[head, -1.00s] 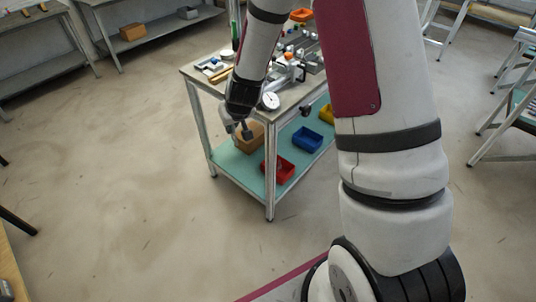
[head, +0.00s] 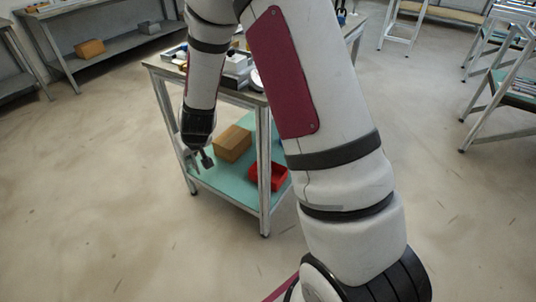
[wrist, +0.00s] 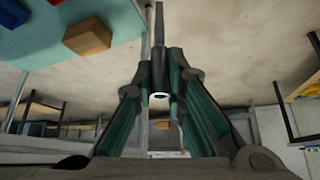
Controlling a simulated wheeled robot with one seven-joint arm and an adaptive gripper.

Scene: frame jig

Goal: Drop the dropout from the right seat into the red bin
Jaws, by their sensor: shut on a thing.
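The red bin (head: 268,178) sits on the teal lower shelf of the cart, close to its front leg. A sliver of the red bin shows at the top left of the wrist view (wrist: 57,2). My gripper (head: 203,160) hangs low at the left edge of that shelf, left of the bin. In the wrist view my gripper (wrist: 160,68) is shut on a slim grey part, seemingly the dropout (wrist: 159,28), which sticks out beyond the fingertips. Its end between the fingers shows a pale ring. The right seat cannot be made out.
A brown box (head: 233,143) stands on the lower shelf (head: 222,184), between my gripper and the red bin; it also shows in the wrist view (wrist: 87,37). The cart's legs and tabletop border the shelf. The floor to the left is clear.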

